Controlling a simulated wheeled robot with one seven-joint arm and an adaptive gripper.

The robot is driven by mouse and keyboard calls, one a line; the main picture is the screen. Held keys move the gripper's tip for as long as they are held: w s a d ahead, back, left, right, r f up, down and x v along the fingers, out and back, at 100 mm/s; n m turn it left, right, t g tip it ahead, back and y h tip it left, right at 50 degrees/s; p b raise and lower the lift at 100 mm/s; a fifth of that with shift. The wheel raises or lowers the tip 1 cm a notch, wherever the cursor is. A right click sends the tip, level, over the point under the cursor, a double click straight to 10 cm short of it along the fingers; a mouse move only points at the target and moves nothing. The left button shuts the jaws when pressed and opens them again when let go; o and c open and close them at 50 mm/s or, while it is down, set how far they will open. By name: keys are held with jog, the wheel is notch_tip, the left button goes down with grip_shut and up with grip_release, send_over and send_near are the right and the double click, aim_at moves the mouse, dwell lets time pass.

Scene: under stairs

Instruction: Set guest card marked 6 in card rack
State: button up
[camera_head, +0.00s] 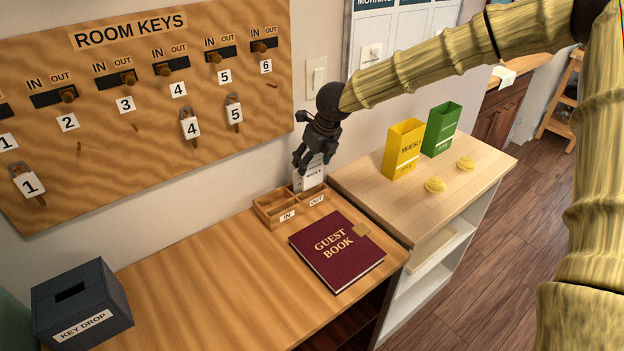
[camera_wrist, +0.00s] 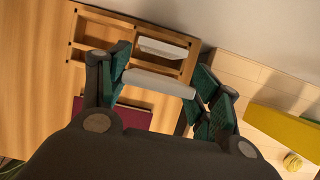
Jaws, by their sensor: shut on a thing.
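My gripper (camera_head: 309,158) is shut on a white card (camera_wrist: 160,84), gripped by its two sides in the wrist view. In the head view a white card (camera_head: 309,180) shows just below my fingers, roughly upright; its print is too small to read surely. The wooden card rack (camera_head: 268,212) stands at the back of the desk, with an IN part at left and an OUT part at right. My gripper is above the OUT side. In the wrist view another pale card (camera_wrist: 162,48) stands in the rack (camera_wrist: 90,48), beyond the held one. How deep the held card sits is unclear.
A red guest book (camera_head: 336,250) lies in front of the rack. The wall is close behind. Yellow (camera_head: 403,150) and green (camera_head: 441,130) boxes stand on the shelf at right. A key drop box (camera_head: 82,300) is at far left. The desk's middle is clear.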

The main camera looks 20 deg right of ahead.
aim_at(314, 173)
notch_tip(314, 173, down, 2)
jog(key=shift+f, duration=0.2)
jog(key=shift+s+f+p, duration=0.1)
jog(key=shift+f+p, duration=0.25)
jog(key=shift+f, duration=0.25)
notch_tip(314, 173, down, 2)
jog(key=shift+f, duration=0.25)
jog(key=shift+f, duration=0.1)
jog(key=o, duration=1.5)
jog(key=shift+c, duration=0.2)
jog(key=b+v, duration=0.2)
jog(key=v, duration=1)
